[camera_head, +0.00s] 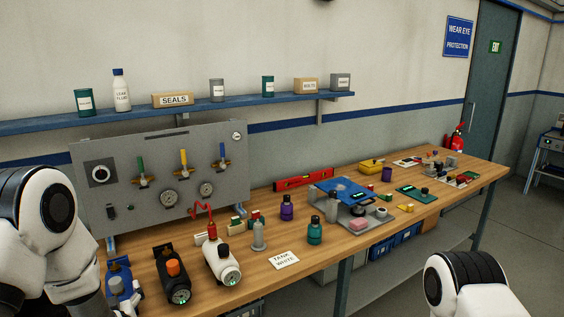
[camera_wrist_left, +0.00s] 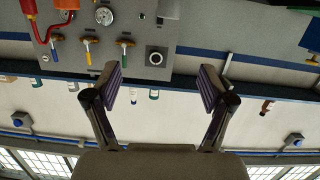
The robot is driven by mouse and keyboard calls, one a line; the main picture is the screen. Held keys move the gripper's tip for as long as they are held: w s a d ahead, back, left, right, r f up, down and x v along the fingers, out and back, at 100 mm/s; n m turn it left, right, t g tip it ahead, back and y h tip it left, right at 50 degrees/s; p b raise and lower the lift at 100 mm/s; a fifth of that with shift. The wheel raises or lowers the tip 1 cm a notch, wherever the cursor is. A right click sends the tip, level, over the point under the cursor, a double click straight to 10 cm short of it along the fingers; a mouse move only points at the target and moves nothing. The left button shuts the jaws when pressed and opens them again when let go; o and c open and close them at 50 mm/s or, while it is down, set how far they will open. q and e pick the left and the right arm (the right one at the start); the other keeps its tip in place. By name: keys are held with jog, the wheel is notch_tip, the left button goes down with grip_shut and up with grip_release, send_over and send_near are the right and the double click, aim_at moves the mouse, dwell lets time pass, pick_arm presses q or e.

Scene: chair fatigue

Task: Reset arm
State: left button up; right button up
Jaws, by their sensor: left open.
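My left arm comes in at the left edge of the head view, and its gripper is hidden or out of frame there. In the left wrist view my left gripper (camera_wrist_left: 159,88) is open, its two dark fingers wide apart with nothing between them. The wrist view is upside down and shows the grey valve panel (camera_wrist_left: 130,60) and the wall behind the fingers. In the head view the same panel (camera_head: 225,155) stands at the back left of the wooden bench (camera_head: 345,262). A part of my right arm shows at the bottom right, with its gripper out of view.
A blue shelf (camera_head: 230,106) with jars and boxes runs above. A red level (camera_head: 304,180) lies behind.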

pick_arm(q)
jog(key=s+d+f+m+g+h+b, duration=0.1)
jog(key=s+d+f+g+h, duration=0.1)
jog(key=s+f, duration=0.45)
jog(key=s+d+f+m+g+h+b, duration=0.15)
jog(key=s+f, duration=0.25)
jog(key=f, duration=0.6)
jog(key=s+d+f+m+g+h+b, duration=0.1)
jog(key=s+d+f+g, duration=0.3)
jog(key=f, duration=0.5)
jog(key=s+d+f+m+g+h, duration=0.1)
jog(key=s+d+f+g, duration=0.1)
jog(key=s, duration=0.8)
jog(key=s+d+f+m+g+h, duration=0.2)
jog(key=s+d+f+g, duration=0.1)
jog(key=s, duration=0.7)
jog(key=shift+f+g, duration=0.3)
jog(key=shift+g, duration=0.35)
jog(key=shift+w, duration=0.1)
